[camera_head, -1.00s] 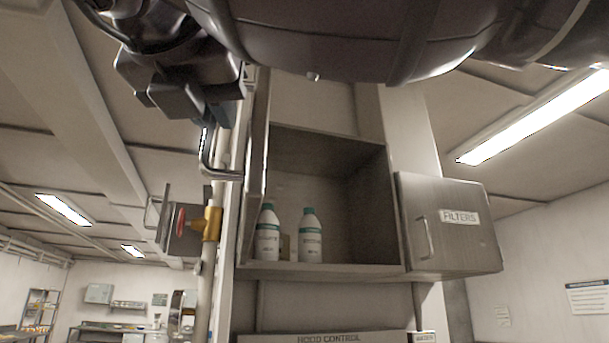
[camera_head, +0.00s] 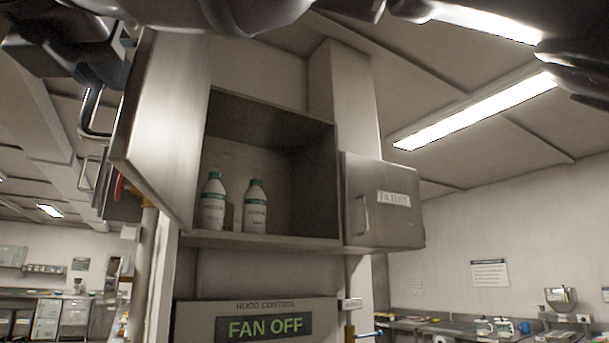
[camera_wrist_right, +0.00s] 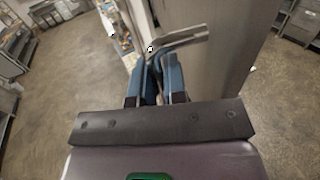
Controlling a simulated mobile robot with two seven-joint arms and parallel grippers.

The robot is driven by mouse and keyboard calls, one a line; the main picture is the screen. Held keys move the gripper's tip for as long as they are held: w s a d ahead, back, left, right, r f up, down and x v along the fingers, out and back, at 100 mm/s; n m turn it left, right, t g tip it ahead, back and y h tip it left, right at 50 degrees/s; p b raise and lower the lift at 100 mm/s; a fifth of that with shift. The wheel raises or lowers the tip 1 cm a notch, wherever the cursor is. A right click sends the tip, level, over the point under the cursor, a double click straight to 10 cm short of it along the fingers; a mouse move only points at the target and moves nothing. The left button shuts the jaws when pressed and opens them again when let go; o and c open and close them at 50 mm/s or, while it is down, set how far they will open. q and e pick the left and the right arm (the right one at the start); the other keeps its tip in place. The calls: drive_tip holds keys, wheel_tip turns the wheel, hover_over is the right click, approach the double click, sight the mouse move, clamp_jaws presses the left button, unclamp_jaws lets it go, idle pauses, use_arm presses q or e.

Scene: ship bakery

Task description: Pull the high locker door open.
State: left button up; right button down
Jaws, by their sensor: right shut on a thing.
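The high locker door (camera_head: 165,125) stands open in the head view, swung out at the left side of the locker (camera_head: 328,180), with its inner face visible. Its bent metal handle (camera_head: 86,125) sticks out on the door's far left side. My right gripper (camera_head: 108,72) is at the upper left by the handle, partly dark and cut by the frame. In the right wrist view, its blue fingertips (camera_wrist_right: 157,72) are shut on the handle (camera_wrist_right: 180,41), beside the door panel (camera_wrist_right: 215,65). My left gripper is not in view.
Two white bottles (camera_head: 213,203) with green caps stand inside the locker. A shut cabinet marked FILTERS (camera_head: 383,205) adjoins it at right. Below is a FAN OFF panel (camera_head: 265,328). A pipe with a red valve (camera_head: 118,187) stands left, close to the door. My arm crosses the top.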

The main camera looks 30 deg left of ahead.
idle(0.4)
drive_tip(key=c, duration=1.2)
unclamp_jaws()
drive_tip(key=shift+c, duration=0.2)
drive_tip(key=shift+o, duration=0.2)
drive_tip(key=shift+s, duration=0.1)
drive_tip(key=b+v, duration=0.2)
drive_tip(key=v, duration=0.8)
drive_tip(key=shift+s+d, duration=0.2)
drive_tip(key=shift+s, duration=0.1)
